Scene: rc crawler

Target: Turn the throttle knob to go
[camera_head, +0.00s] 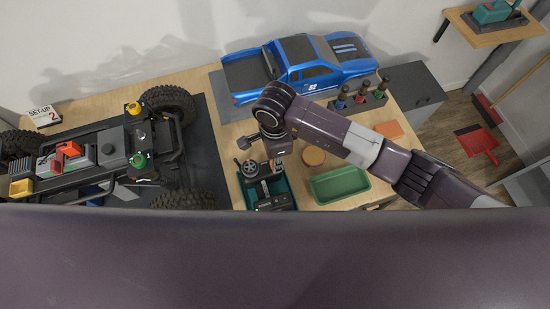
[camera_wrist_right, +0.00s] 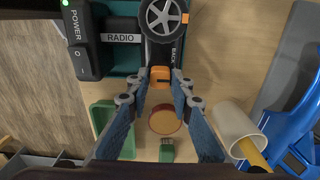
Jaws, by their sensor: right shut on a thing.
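The radio (camera_wrist_right: 122,38) lies in a teal tray, with a POWER switch (camera_wrist_right: 82,42) and a spoked wheel (camera_wrist_right: 163,18) on it. It also shows in the head view (camera_head: 270,190). A small orange throttle knob (camera_wrist_right: 160,78) with a dark mark sits just below the wheel. The word BACK is printed beside it; no "go" label is readable. My right gripper (camera_wrist_right: 162,73) is shut on the knob, its fingertips on either side. In the head view my right arm reaches in from the right over the radio, and its fingertips are hard to make out. My left gripper is not in view.
A crawler chassis (camera_head: 120,150) stands on a dark mat at left. A blue truck body (camera_head: 300,68) lies behind. A green tray (camera_head: 340,185), an orange disc (camera_head: 313,156) and several bottles (camera_head: 360,95) are near the radio. A white cup (camera_wrist_right: 232,122) is close to my right gripper.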

